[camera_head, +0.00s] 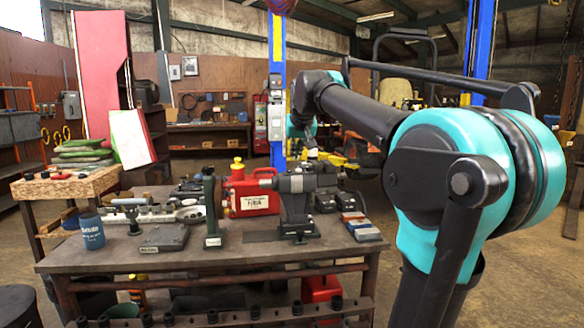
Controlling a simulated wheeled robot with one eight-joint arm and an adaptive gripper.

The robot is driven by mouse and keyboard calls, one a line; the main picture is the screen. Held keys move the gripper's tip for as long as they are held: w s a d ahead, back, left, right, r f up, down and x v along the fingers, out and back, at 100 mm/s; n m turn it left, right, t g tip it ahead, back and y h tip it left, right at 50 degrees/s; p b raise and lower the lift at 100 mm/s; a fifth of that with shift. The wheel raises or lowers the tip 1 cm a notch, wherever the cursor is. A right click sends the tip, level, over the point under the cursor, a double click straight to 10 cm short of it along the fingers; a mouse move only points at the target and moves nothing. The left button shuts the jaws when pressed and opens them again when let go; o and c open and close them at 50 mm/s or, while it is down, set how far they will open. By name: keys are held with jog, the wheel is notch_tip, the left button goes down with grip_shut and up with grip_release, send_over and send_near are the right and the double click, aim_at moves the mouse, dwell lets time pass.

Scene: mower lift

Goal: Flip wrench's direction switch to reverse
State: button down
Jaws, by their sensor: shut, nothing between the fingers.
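A grey and black tool (297,190) stands upright on the workbench (225,256), right of the middle. It has a thick horizontal body, a dark upright part and a flat foot. It may be the wrench, but I cannot be sure. Its direction switch is too small to make out. My arm reaches in from the right, bends at a dark elbow and comes down behind the tool's top. My gripper (314,157) is small and partly hidden there. It seems shut and empty. I cannot tell whether it touches the tool.
A red can (252,197) with a yellow cap stands just behind the tool. A green upright piece (211,206), a grey block (160,238) and a blue canister (91,231) stand to the left. Small boxes (360,225) lie at the right edge. The bench front is mostly clear.

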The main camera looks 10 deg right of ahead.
jog(key=r, duration=0.5)
jog(key=shift+w+a+r, duration=0.1)
jog(key=shift+w+a, duration=0.05)
jog(key=shift+a, duration=0.15)
send_over(290, 171)
jog(key=s, duration=0.3)
notch_tip(290, 171, down, 7)
notch_tip(290, 171, down, 3)
jog(key=shift+w+f, duration=0.1)
jog(key=shift+w, duration=0.05)
jog(key=shift+f, duration=0.5)
jog(key=shift+t, duration=0.3)
